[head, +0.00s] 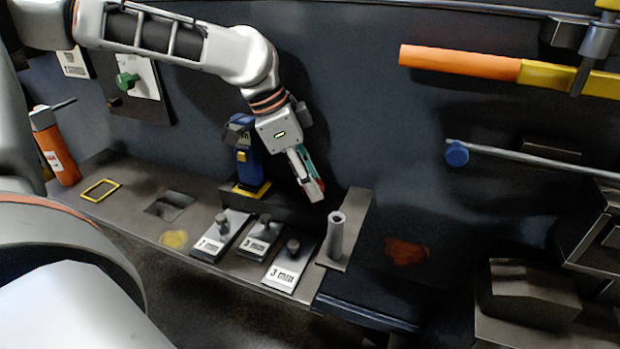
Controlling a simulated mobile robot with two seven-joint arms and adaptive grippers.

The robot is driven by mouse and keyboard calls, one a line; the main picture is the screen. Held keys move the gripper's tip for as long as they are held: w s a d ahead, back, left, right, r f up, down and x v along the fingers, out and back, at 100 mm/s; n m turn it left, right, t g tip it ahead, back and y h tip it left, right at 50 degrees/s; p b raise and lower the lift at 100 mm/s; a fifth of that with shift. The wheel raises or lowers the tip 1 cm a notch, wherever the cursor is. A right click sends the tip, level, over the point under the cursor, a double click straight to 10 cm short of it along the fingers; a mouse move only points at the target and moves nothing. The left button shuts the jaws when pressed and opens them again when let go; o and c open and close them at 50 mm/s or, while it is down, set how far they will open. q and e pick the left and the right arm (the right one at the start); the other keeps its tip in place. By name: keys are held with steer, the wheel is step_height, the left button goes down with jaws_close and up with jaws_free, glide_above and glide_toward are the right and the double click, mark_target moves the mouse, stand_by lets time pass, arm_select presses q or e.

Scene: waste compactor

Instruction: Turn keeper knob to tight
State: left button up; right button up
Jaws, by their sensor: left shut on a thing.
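My left gripper (309,180) reaches down from the upper left, in front of the dark wall and above the right part of the shelf. A green knob (127,80) sits on a pale plate on the wall at the upper left. A blue knob (457,153) sits at the left end of a grey rod at the right. I cannot tell which one is the keeper knob, and no setting can be read. Both are apart from my gripper. My right gripper is out of view.
The shelf (140,222) carries several blocks marked in mm (284,275), a grey upright tube (336,235) and a blue tool (246,165) in a yellow-edged holder. An orange tool (55,150) stands at the left. An orange-yellow bar (460,62) crosses the upper right.

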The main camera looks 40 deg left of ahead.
arm_select(q)
steer(key=o, duration=0.8)
steer(key=shift+f, duration=0.1)
steer(key=v, duration=1.2)
